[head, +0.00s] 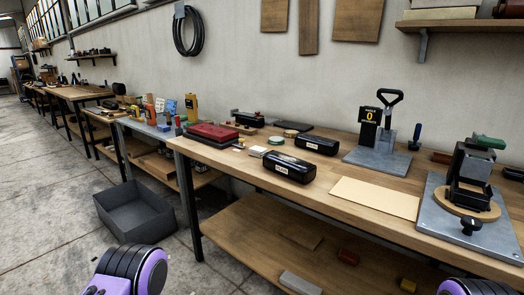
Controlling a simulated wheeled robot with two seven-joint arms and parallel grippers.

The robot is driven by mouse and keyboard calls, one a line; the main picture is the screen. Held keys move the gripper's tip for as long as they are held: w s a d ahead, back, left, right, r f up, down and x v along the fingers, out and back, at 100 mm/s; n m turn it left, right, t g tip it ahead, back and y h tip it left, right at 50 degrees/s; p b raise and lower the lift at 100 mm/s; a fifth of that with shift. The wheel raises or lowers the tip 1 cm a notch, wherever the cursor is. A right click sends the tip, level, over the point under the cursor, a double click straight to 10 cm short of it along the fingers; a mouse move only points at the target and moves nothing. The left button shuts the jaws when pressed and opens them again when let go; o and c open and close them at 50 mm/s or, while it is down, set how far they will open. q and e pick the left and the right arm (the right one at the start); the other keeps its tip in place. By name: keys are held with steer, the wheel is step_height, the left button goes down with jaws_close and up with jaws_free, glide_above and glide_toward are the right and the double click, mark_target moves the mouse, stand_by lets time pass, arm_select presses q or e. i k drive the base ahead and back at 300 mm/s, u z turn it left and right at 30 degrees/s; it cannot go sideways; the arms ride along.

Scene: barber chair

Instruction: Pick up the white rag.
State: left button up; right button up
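I cannot make out a white rag for certain. A small pale square item (258,151) lies on the near workbench, left of the black case with a label (289,167); it is too small to identify. A flat cream sheet (375,197) lies near the bench's front edge and looks stiff. A purple and black part of my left arm shows at the bottom left, and a similar part of my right arm at the bottom right. The fingers of both grippers are out of view.
The long wooden workbench (330,188) has a lower shelf (265,228). A red case (211,132), a second black case (316,144), a lever press (380,135) and a clamp device on a metal plate (437,218) stand on it. A grey open bin (133,212) sits on the floor.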

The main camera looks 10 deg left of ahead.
mark_target(258, 152)
steer(key=u, duration=1.75)
steer(key=i, duration=1)
steer(key=z, duration=2.05)
